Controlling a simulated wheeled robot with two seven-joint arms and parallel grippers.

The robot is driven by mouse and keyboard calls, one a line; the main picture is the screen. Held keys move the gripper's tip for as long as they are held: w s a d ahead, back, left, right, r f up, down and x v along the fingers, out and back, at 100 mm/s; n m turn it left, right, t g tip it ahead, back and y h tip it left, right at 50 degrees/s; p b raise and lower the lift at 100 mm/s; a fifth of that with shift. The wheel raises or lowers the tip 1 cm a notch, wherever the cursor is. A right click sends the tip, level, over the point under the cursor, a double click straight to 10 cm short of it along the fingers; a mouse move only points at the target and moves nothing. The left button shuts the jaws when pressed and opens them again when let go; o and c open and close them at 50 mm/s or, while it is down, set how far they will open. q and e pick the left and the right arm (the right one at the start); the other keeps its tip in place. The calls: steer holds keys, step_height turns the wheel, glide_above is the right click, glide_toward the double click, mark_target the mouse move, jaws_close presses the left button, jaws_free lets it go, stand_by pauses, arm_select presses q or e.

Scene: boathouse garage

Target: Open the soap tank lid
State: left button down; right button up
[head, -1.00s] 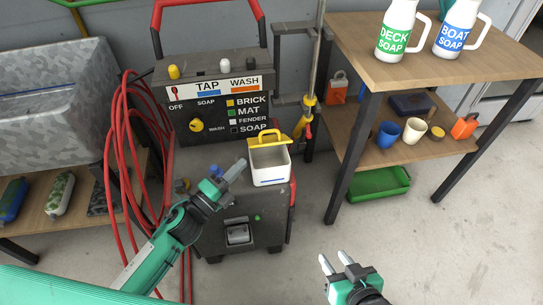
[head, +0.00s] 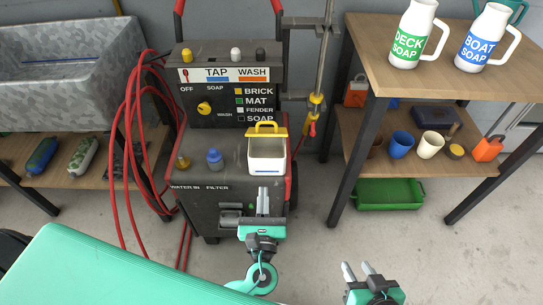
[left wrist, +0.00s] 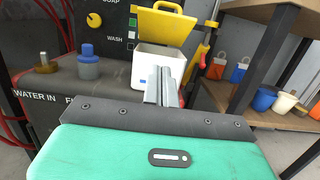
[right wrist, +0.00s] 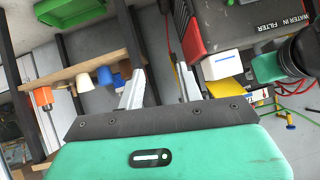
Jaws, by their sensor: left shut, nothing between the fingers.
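The soap tank (head: 267,162) is a white box on the right front of the dark machine's top. Its yellow lid (head: 266,131), with a yellow handle, stands raised at the tank's back edge, and the white inside shows. The left wrist view shows the lid (left wrist: 165,27) tilted up behind the tank (left wrist: 150,65). My left gripper (head: 263,190) is shut and empty, just in front of and below the tank; contact cannot be told. It also shows in the left wrist view (left wrist: 160,75). My right gripper (head: 357,268) is open and empty, low at front right.
Blue filter cap (head: 214,160) and brass inlet (head: 182,162) stand left of the tank. Red hose (head: 128,150) hangs at the machine's left. A wooden shelf (head: 455,80) with soap jugs stands right, a metal sink (head: 60,62) left. The floor between machine and shelf is clear.

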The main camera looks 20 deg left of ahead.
mark_target(264, 161)
arm_select(q)
steer(key=x, duration=1)
steer(key=shift+w+a+r, duration=0.1)
steer(key=shift+w+r, duration=0.1)
steer(key=shift+r, duration=0.05)
steer(key=w+r, duration=0.1)
steer(key=r, duration=0.2)
steer(key=shift+w+a, duration=0.25)
steer(key=shift+w, duration=0.15)
arm_select(e)
steer(key=shift+s+d, duration=0.2)
steer(key=shift+d, duration=0.1)
arm_select(q)
steer(key=shift+p, duration=0.3)
arm_select(e)
steer(key=shift+g+h, duration=0.3)
